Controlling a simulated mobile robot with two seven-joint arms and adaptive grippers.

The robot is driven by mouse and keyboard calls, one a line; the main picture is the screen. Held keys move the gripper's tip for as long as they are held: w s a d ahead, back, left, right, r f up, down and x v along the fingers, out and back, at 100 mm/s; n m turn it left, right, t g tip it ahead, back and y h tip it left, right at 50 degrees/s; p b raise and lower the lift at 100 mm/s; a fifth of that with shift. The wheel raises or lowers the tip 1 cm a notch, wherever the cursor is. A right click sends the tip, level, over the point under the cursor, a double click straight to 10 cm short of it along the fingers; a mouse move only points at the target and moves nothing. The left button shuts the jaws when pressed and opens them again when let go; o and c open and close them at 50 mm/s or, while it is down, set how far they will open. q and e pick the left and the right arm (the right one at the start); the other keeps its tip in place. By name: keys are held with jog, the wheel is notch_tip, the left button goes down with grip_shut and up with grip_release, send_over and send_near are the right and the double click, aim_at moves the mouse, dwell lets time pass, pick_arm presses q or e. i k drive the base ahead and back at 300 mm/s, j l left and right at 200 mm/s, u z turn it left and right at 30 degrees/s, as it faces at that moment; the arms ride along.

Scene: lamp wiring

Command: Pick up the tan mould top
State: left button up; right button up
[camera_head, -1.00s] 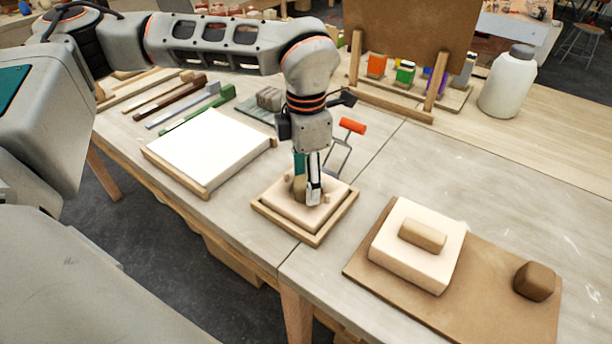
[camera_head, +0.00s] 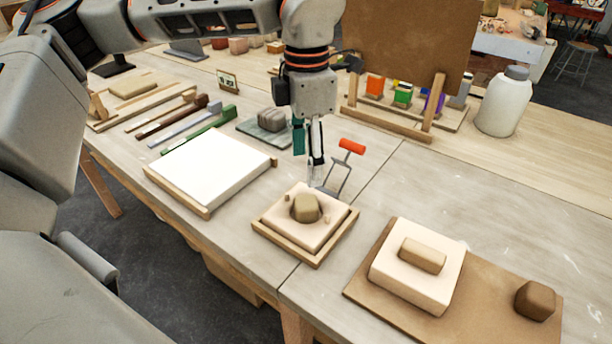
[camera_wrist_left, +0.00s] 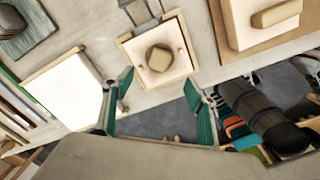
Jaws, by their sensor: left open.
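The tan mould top is a pale block (camera_head: 435,284) with a tan bar handle (camera_head: 421,254), lying on a brown board to the right. Its corner and handle show at the top right of the left wrist view (camera_wrist_left: 251,37). A matching pale mould half (camera_head: 290,230) with small pegs sits in a wooden frame (camera_head: 313,258), with a brown lump (camera_head: 305,208) on its middle. My left gripper (camera_head: 308,172) is open and empty, above and slightly behind the lump. Its teal fingers stand apart in the left wrist view (camera_wrist_left: 160,112). My right gripper is not in view.
A white slab (camera_head: 212,156) lies left. A brown lump (camera_head: 535,300) sits on the board (camera_head: 485,310) beside the mould top. A white bottle (camera_head: 503,103) and an upright panel (camera_head: 405,45) stand behind.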

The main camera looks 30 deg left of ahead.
aim_at(418, 265)
jog(key=k, duration=1)
